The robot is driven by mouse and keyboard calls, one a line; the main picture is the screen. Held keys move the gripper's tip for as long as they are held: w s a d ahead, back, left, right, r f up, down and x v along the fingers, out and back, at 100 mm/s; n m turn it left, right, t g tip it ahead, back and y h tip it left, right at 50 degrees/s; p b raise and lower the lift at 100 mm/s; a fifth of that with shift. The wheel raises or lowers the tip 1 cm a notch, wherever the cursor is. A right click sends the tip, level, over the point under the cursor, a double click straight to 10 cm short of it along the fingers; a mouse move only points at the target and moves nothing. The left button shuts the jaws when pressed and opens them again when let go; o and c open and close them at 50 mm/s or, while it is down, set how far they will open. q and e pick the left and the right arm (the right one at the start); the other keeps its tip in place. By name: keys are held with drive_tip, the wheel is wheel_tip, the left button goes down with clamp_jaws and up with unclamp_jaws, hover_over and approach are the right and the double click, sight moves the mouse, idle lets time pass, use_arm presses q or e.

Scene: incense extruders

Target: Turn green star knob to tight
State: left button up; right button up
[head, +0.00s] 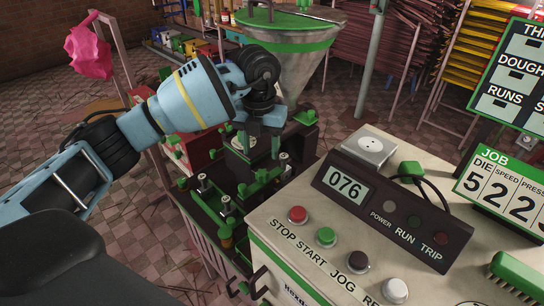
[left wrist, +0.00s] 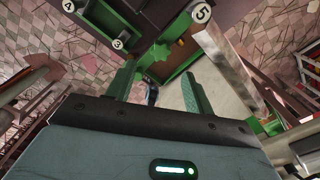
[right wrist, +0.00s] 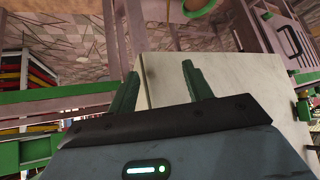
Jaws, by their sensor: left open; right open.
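In the left wrist view a green star-shaped knob (left wrist: 155,62) sits on the machine, between and beyond the fingertips of my left gripper (left wrist: 160,80). The gripper is open, and I see no finger touching the knob. In the head view my left gripper (head: 259,148) points down over the dark extruder body, below the steel hopper (head: 300,62); its wrist and fingers hide what lies beneath, so I cannot pick out that knob there. My right gripper (right wrist: 160,78) is open and empty in the right wrist view, facing a pale cabinet side (right wrist: 165,95). It is outside the head view.
A cream control console (head: 285,225) with a 076 display (head: 349,186) and several buttons stands right of the left gripper. Small green-topped fittings and posts crowd the machine below it. Round number plates 3 (left wrist: 118,44), 4 (left wrist: 68,5) and 5 (left wrist: 201,14) are nearby.

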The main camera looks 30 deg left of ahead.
sight(262, 173)
use_arm(q)
drive_tip(key=shift+w+d, duration=0.1)
drive_tip(key=shift+s, duration=0.2)
drive_tip(key=shift+s+f, duration=0.1)
drive_tip(key=shift+f, duration=0.2)
wheel_tip(262, 173, down, 7)
use_arm(e)
drive_tip(key=shift+s+f, duration=0.3)
drive_tip(key=shift+s, duration=0.5)
use_arm(q)
drive_tip(key=c, duration=1)
use_arm(e)
drive_tip(key=shift+s+f+g, duration=0.25)
drive_tip(key=shift+s+g, duration=0.05)
drive_tip(key=shift+s, duration=0.1)
